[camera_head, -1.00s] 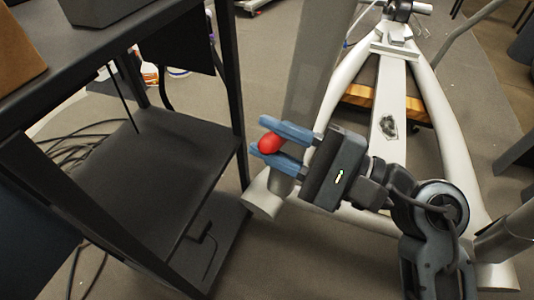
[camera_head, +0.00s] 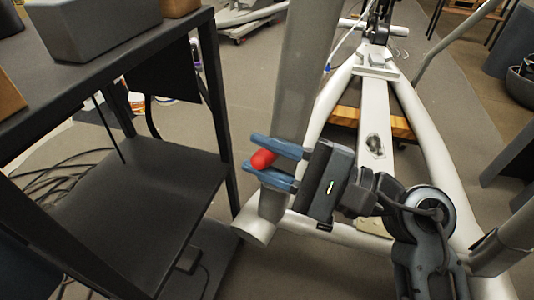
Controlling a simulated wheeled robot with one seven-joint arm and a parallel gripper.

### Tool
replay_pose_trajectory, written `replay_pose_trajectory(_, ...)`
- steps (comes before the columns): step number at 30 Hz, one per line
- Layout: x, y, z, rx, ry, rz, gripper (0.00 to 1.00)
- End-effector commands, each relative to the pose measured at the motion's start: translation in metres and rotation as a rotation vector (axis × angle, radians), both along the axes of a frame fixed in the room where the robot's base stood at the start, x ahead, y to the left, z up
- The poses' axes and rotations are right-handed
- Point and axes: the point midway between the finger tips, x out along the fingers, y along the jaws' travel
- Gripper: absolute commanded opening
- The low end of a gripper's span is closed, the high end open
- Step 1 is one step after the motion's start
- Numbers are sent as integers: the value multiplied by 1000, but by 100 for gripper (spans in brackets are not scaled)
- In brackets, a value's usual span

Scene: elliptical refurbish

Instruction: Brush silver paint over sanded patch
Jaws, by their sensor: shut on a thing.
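The pale silver-grey elliptical frame (camera_head: 408,100) stands at the right, with a flat central beam (camera_head: 372,105). A small dark and grey patch (camera_head: 375,144) shows on the beam's face; its finish is too small to tell. My gripper (camera_head: 268,163) has blue fingers and is shut on a rounded red object (camera_head: 263,159). The gripper is left of the patch, in front of a thick grey post, and apart from the patch. No brush bristles or paint can be made out; the rest of the red object is hidden.
A black shelf unit (camera_head: 150,185) fills the left, with a grey box (camera_head: 90,27) on top. Cables (camera_head: 45,180) lie behind it. A wooden piece (camera_head: 400,125) lies behind the beam. Bare carpet shows between the shelf and the frame.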

Motion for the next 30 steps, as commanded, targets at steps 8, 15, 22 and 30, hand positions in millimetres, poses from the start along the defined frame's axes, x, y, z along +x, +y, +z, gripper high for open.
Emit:
replay_pose_trajectory(8, 5, -2, 0, 0, 0, -1, 0)
replay_pose_trajectory(15, 9, -4, 0, 0, -1, -1, 0)
replay_pose_trajectory(22, 13, -5, 0, 0, -1, 0, 0)
replay_pose_trajectory(30, 16, -6, 0, 0, 0, -1, 0)
